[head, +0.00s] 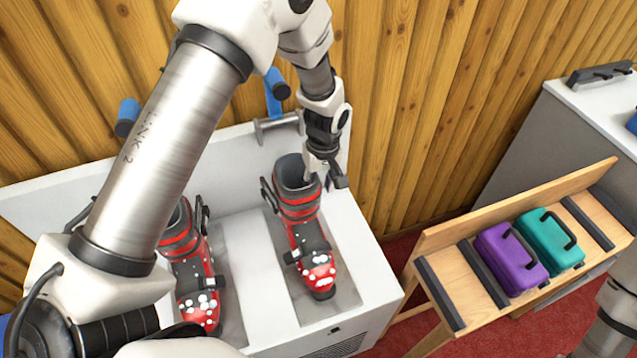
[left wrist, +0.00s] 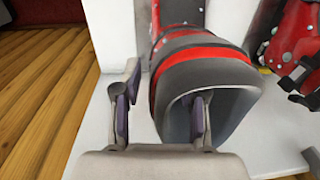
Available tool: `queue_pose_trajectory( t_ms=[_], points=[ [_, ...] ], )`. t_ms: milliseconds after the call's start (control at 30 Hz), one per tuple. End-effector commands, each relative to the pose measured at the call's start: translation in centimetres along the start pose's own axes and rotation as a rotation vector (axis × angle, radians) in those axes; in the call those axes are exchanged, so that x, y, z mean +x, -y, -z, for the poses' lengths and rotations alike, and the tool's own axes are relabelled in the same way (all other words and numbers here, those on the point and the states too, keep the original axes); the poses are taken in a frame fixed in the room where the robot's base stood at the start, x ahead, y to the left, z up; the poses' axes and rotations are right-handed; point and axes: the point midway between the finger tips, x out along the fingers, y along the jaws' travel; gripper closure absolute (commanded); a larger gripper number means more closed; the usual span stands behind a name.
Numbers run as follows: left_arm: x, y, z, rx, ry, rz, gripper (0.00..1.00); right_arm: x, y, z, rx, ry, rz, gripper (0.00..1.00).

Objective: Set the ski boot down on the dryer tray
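A red and grey ski boot (head: 304,228) with white spots stands in the right-hand channel of the white dryer tray (head: 252,275). A second red boot (head: 183,265) stands in the left-hand channel, partly hidden by my arm. My left gripper (head: 332,182) is at the right rim of the right-hand boot's cuff. In the left wrist view the left gripper (left wrist: 162,112) is open, one finger outside the boot cuff (left wrist: 208,75) and the other at its opening. A gap shows between the outer finger and the cuff. My right gripper is out of view.
A wooden bench (head: 440,285) with a purple case (head: 510,262) and a teal case (head: 550,240) stands to the right. Blue-ended pegs (head: 277,88) stick out behind the tray, near the plank wall (head: 400,120). A grey cabinet (head: 560,125) stands at the back right.

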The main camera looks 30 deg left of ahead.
Motion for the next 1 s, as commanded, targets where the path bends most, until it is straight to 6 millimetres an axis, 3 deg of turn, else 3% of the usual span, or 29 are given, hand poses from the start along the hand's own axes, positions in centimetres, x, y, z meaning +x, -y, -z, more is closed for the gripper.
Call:
queue_pose_trajectory(
  t_ms=[367,800,1000],
  points=[
    [-0.5,0.0,0.0,0.000,0.000,0.000,0.52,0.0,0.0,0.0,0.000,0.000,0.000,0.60],
    [-10.4,0.0,0.0,0.000,-0.002,-0.002,0.52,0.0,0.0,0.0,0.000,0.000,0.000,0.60],
    [-12.0,0.0,-0.1,0.000,0.000,0.000,0.52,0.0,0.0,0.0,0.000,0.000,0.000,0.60]
  ],
)
